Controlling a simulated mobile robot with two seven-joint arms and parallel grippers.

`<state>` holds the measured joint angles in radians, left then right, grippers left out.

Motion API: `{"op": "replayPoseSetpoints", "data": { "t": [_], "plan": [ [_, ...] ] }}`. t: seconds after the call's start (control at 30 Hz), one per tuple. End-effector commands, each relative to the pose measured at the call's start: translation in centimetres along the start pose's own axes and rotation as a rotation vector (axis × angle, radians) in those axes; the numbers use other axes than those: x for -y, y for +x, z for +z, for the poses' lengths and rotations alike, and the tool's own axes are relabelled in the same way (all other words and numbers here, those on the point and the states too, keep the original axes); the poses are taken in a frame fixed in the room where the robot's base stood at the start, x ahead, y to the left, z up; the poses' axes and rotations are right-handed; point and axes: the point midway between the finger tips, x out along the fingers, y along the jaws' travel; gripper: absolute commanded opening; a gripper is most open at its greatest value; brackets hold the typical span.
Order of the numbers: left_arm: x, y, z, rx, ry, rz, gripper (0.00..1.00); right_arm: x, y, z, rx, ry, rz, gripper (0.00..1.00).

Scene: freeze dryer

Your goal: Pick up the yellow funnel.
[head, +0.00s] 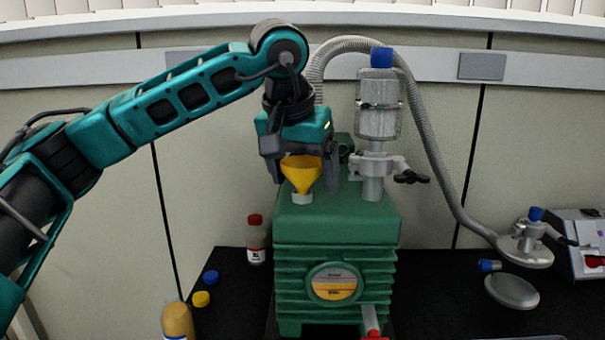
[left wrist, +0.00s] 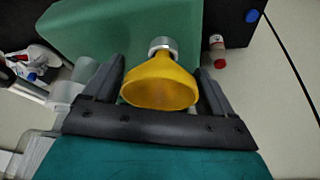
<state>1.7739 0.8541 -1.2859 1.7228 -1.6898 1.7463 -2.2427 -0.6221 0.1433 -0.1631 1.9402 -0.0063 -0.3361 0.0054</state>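The yellow funnel (head: 302,174) stands upright in a small whitish port (head: 302,199) on top of the green pump (head: 338,222). My left gripper (head: 302,180) points down over it, with one finger on each side. In the left wrist view the funnel (left wrist: 161,82) lies between the two spread fingers of my left gripper (left wrist: 160,90). Gaps show between the funnel and both fingers, so the gripper is open. The funnel's lower tip is hidden in the port. My right gripper is not in view.
A clear cylinder with a blue cap (head: 379,110) and a grey hose (head: 432,135) stand just right of the gripper. A red-capped bottle (head: 256,242) and an orange bottle (head: 178,320) stand left of the pump. Loose caps lie on the black bench (head: 235,300).

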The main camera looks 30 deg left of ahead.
Motion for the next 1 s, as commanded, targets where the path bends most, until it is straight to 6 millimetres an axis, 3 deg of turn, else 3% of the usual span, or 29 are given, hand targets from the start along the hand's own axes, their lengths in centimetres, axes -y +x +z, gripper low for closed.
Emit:
{"op": "replayPoseSetpoints", "data": {
  "t": [0.4, 0.77, 1.0],
  "plan": [
    [0.0, 0.0, 0.0, 0.000, 0.000, 0.000, 0.46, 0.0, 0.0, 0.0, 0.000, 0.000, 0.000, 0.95],
    [-0.1, -0.6, -0.3, -0.001, -0.001, 0.001, 0.46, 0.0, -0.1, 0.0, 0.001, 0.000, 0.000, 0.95],
    [-0.1, -3.9, -1.7, -0.004, 0.000, 0.002, 0.46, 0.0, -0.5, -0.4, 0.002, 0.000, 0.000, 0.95]
  ]
}}
